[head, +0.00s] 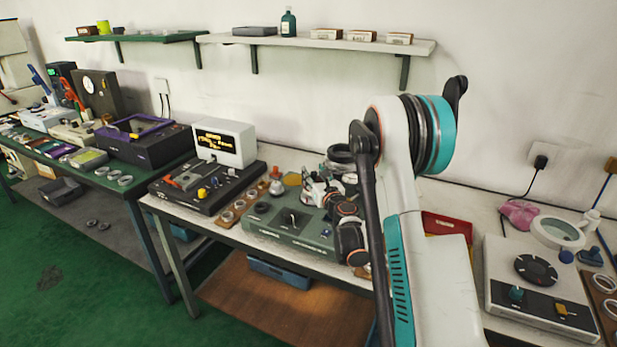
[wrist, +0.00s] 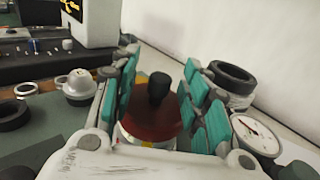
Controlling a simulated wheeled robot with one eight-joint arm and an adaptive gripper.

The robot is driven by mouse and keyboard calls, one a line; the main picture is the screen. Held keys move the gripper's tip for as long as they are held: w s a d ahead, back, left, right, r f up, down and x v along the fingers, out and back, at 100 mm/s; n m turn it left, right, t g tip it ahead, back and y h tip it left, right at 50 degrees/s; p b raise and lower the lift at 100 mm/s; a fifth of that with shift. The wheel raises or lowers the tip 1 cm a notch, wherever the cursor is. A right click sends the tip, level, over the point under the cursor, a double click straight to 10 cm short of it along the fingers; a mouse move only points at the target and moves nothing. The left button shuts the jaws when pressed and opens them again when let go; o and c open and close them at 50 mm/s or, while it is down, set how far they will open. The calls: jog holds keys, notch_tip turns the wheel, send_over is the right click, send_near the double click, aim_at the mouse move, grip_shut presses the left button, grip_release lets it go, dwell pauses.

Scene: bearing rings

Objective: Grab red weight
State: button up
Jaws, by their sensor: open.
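The red weight (wrist: 148,128) shows in the wrist view as a dark red disc with a black knob on top, above a pale, shiny base. My gripper (wrist: 160,72) is open, with its teal-padded fingers on the left and right of the weight. I cannot tell whether either finger touches it. In the head view my gripper (head: 326,194) is low over the green-grey unit on the middle bench, partly behind my arm. I cannot make out the red weight there.
In the wrist view, black rings (wrist: 232,76) and a round dial gauge (wrist: 254,133) stand close on the right. A silver domed part (wrist: 78,86) stands on the left. In the head view, a black control box (head: 207,187) with a white display (head: 224,143) sits to the left.

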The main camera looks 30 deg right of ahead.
jog(key=shift+w+d, duration=0.15)
jog(key=shift+w, duration=0.5)
jog(key=shift+s+r, duration=0.1)
jog(key=shift+s, duration=0.05)
jog(key=shift+c, duration=0.2)
grip_shut()
